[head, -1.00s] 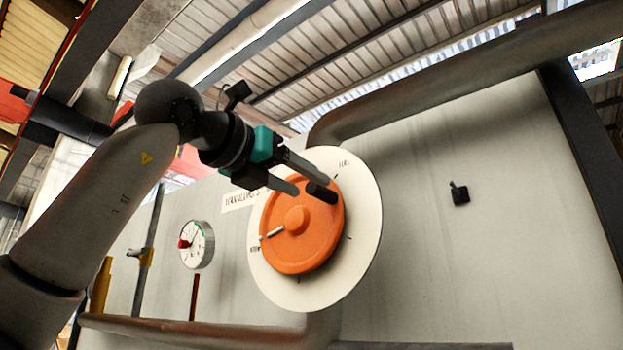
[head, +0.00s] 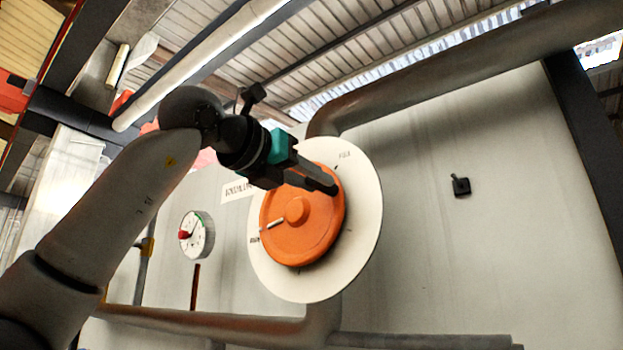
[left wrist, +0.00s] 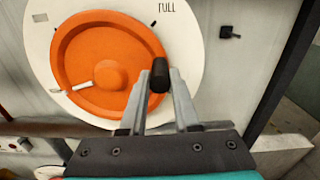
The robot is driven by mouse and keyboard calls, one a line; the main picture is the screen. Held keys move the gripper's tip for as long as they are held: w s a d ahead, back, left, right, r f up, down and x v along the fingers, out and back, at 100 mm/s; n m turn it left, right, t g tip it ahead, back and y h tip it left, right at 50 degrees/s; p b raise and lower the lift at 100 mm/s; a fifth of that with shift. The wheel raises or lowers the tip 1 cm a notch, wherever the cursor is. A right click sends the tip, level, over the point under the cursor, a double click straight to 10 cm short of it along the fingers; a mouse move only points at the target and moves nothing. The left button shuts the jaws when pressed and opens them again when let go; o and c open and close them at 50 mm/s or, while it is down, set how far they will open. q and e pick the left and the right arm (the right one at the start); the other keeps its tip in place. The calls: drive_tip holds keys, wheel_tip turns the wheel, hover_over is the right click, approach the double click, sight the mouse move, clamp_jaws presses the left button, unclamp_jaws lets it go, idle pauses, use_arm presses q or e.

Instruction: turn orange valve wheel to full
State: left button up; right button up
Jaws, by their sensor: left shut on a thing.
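The orange valve wheel (head: 288,242) sits on a round white dial plate (head: 362,225) on the pale wall panel. Its white pointer (head: 276,223) points left, towards a small label too blurred to read. The FULL mark (head: 344,155) is at the plate's upper right. In the left wrist view the black handle (left wrist: 159,76) stands between the two fingers, and the wheel (left wrist: 100,45) fills the upper left. My right gripper is not in view.
A thick pipe (head: 430,90) runs above the panel and another pipe (head: 200,324) below. A small black switch (head: 461,186) is on the panel's clear right side.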

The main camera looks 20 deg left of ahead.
use_arm(q)
clamp_jaws()
idle(0.8)
drive_tip(key=shift+r, duration=0.15)
